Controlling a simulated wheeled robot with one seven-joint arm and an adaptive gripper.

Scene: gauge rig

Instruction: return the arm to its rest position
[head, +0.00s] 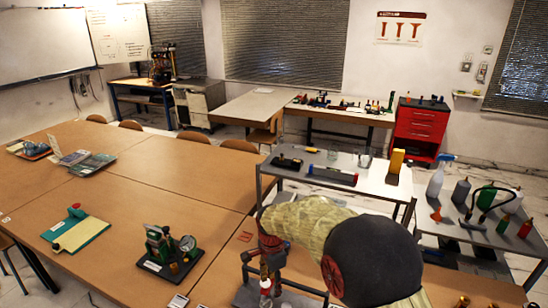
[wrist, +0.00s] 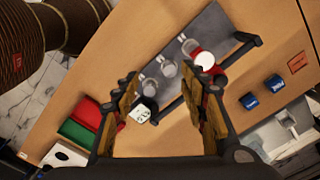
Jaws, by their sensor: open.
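My gripper (wrist: 172,88) shows in the wrist view with its two tan-padded fingers wide apart. Nothing is held between the fingers. Below it lies a dark grey tray (wrist: 224,40) with black handles. Clear glass vessels (wrist: 168,68) and a red-and-white round item (wrist: 205,62) stand on or by the tray, apart from each other. In the head view my arm reaches across the lower right, and its bulky links cover part of the bench. I cannot clearly make out my gripper's fingers there.
Blue blocks (wrist: 249,101) and red and green containers (wrist: 88,113) lie around the tray. In the head view a gauge rig (head: 165,250) stands on the near table (head: 120,190). Bottles (head: 460,190) crowd the right cart. The middle tables have clear room.

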